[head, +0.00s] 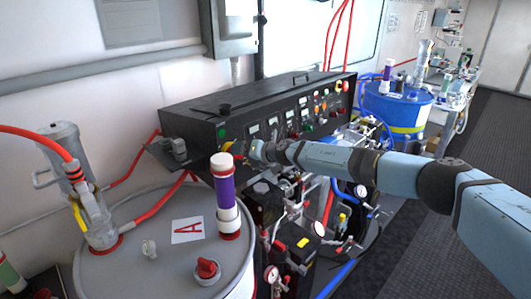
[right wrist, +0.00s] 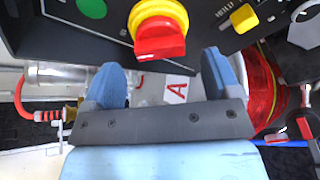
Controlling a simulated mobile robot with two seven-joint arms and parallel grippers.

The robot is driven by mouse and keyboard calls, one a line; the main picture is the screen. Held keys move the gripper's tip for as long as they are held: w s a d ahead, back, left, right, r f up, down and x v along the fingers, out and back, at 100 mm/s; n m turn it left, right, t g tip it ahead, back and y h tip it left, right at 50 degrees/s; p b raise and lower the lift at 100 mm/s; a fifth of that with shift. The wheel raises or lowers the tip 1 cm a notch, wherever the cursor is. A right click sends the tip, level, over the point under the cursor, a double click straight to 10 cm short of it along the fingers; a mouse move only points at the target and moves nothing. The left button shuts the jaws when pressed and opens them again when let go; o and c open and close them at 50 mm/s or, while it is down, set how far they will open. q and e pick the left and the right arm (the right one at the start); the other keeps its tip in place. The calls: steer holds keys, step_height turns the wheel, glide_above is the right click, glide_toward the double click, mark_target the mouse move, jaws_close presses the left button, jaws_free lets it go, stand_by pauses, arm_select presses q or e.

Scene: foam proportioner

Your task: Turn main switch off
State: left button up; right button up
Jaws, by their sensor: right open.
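The main switch (right wrist: 158,32), a red rotary handle on a yellow round base, sits on the dark control panel in the right wrist view. My right gripper (right wrist: 163,78) is open, its two blue fingers apart and pointing toward the panel, with the red handle just ahead of the gap between them. The fingers do not appear to touch the handle. In the head view my right gripper (head: 256,151) is at the left end of the panel, and the switch is mostly hidden there. My left gripper is out of view.
The black control box (head: 270,100) carries a green button (right wrist: 92,8) and a smaller yellow knob (right wrist: 243,18) near the switch. A grey drum labelled A (head: 110,265) stands front left, a blue drum (head: 398,108) at the back right. Hoses and gauges crowd below.

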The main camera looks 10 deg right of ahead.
steer(key=v, duration=1.1)
steer(key=shift+f, duration=0.1)
